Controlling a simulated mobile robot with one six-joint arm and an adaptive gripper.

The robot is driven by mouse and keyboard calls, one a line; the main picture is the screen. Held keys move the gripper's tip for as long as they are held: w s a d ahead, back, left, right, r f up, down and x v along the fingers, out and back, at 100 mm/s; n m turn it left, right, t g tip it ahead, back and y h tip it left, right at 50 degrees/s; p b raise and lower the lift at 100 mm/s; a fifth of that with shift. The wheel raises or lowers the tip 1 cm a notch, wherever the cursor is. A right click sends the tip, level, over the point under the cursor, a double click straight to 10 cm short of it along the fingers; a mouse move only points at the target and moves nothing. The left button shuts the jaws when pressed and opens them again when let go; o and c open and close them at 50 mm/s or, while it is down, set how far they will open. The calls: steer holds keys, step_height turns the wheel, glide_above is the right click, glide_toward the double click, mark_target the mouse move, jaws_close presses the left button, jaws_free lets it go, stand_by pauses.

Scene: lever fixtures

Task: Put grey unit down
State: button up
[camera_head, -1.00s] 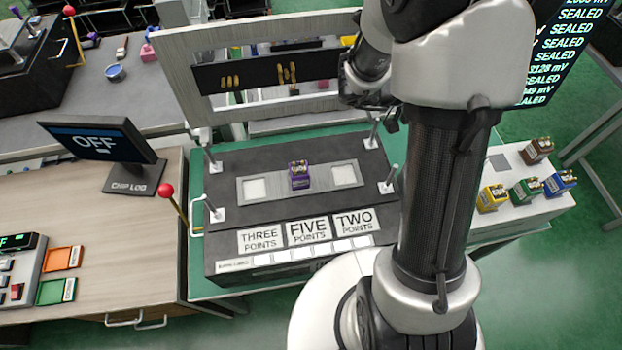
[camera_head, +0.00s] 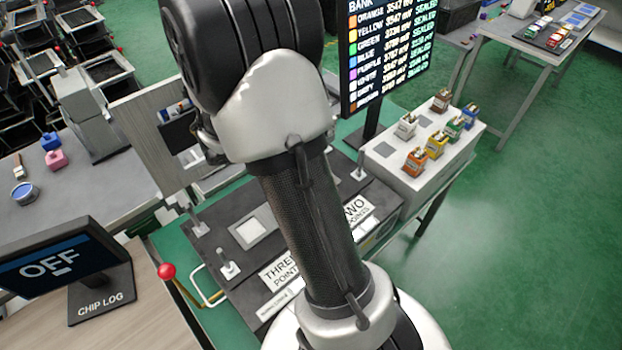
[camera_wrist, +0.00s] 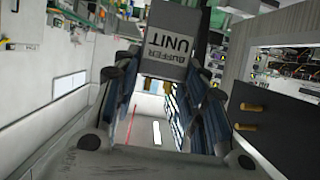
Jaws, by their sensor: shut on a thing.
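The grey unit (camera_wrist: 170,38), a block marked "BUFFER UNIT" that reads upside down, is in the wrist view. My gripper (camera_wrist: 163,64) is shut on it, with a dark finger on each side. In the head view my arm covers the gripper and I cannot make out the unit clearly. The black fixture (camera_head: 215,215) has a pale square pad (camera_head: 253,230) and "THREE POINTS" and "TWO POINTS" labels. Its middle is hidden behind my arm.
A white stand (camera_head: 385,150) at the right carries several coloured units. An upright grey panel (camera_head: 140,118) stands behind the fixture. A lever with a red knob (camera_head: 166,271) and the "OFF" monitor (camera_head: 60,262) are at the left. A dark display (camera_head: 385,50) rises behind the fixture.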

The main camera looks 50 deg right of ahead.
step_height(320, 180, down, 17)
steer(key=b, duration=0.6)
steer(key=shift+r, duration=0.15)
steer(key=shift+f, duration=0.25)
steer(key=o, duration=1.1)
steer(key=shift+o, duration=0.2)
steer(key=shift+r, duration=0.25)
steer(key=p+v, duration=0.3)
steer(key=v, duration=0.9)
steer(key=shift+w+p, duration=0.1)
steer(key=shift+p, duration=0.2)
